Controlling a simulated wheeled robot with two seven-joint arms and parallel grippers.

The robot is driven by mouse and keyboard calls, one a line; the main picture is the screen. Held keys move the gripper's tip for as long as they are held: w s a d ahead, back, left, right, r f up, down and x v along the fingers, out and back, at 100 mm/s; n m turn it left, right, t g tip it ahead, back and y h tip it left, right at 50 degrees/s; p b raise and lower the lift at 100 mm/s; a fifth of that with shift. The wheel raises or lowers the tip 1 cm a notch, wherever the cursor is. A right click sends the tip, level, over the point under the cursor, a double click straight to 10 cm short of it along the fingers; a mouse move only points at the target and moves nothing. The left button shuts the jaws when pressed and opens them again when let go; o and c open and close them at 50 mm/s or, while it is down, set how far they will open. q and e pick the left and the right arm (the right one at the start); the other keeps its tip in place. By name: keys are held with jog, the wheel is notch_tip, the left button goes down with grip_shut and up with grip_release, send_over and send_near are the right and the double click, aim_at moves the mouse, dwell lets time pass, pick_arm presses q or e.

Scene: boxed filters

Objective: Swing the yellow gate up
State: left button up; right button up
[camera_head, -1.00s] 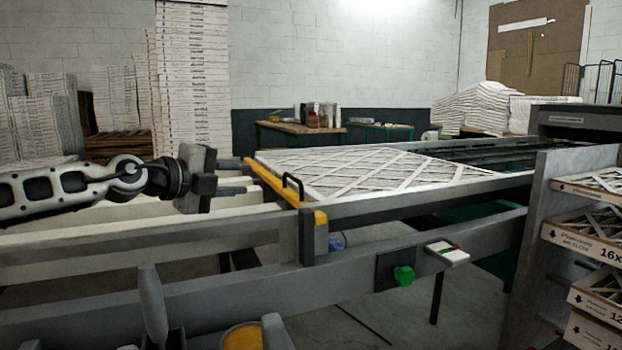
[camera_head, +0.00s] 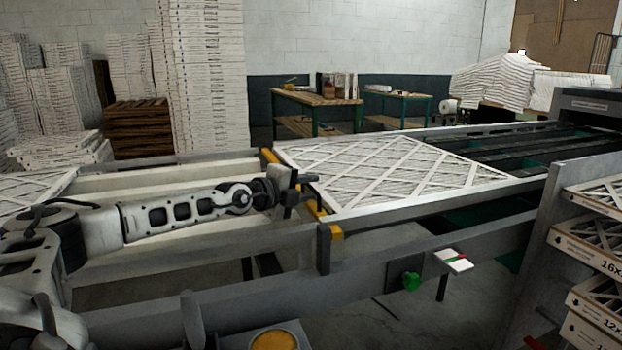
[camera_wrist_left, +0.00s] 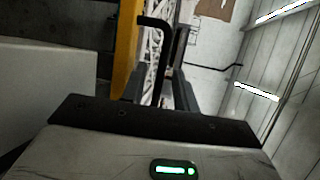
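The yellow gate (camera_head: 318,207) is a narrow bar lying low across the conveyor. Its far end shows beyond my arm, and my left gripper hides its middle. In the left wrist view the yellow bar (camera_wrist_left: 125,48) runs along the left of the fingers. A black bent handle (camera_wrist_left: 155,21) stands off it, and its straight part reaches down between the fingertips. My left gripper (camera_head: 304,188) is at the gate's middle with its fingers apart; the wrist view also shows the open fingers (camera_wrist_left: 162,88). I cannot tell whether they touch the handle. My right gripper is not in view.
A large white-latticed filter (camera_head: 395,172) lies on the conveyor just right of the gate. A grey front rail (camera_head: 440,205) runs along the near side. A green knob (camera_head: 411,281) sticks out from the lower rail. A rack of boxed filters (camera_head: 590,245) stands at right.

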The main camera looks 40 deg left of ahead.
pick_arm(q)
jog(key=shift+w+f, duration=0.15)
jog(key=shift+w, duration=0.55)
grip_shut()
jog(key=shift+d, duration=0.15)
jog(key=shift+r, duration=0.25)
